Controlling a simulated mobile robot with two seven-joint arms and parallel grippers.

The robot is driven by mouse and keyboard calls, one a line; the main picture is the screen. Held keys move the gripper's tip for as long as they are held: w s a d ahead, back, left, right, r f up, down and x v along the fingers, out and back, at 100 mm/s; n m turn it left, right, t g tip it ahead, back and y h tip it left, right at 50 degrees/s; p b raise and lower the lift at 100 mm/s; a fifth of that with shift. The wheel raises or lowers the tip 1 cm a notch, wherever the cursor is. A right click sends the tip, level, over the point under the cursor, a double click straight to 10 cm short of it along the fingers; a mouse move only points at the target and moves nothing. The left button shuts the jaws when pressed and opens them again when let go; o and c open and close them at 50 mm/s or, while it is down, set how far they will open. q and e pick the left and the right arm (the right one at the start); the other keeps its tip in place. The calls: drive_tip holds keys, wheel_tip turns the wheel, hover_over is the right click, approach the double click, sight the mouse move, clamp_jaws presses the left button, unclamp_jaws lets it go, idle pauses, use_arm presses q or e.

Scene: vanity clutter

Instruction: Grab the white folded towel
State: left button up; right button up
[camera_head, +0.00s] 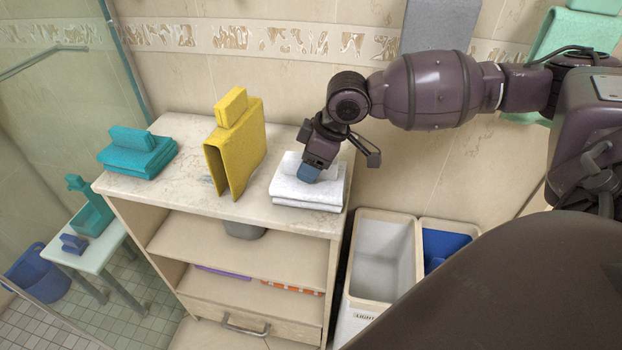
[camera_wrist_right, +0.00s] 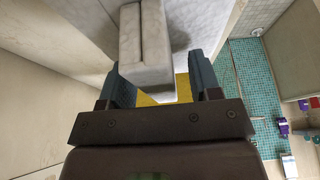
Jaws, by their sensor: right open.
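The white folded towel (camera_head: 308,193) lies on the right end of the shelf unit's marble top, with a smaller folded piece on its upper side. My right gripper (camera_head: 310,172) is above it, pointing down, with its blue fingertips at the raised piece. In the right wrist view, the towel (camera_wrist_right: 146,47) shows between the two spread fingers of the gripper (camera_wrist_right: 163,80), with visible gaps at the sides. The gripper is open. It hides part of the towel in the head view. My left gripper is not in view.
A yellow folded towel (camera_head: 236,140) stands left of the white one, and teal towels (camera_head: 138,155) lie at the far left of the marble top (camera_head: 190,196). A white bin (camera_head: 383,255) stands right of the shelf. The marble between the towels is clear.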

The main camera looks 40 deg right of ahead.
drive_tip(key=shift+f, duration=0.2)
idle(0.4)
clamp_jaws()
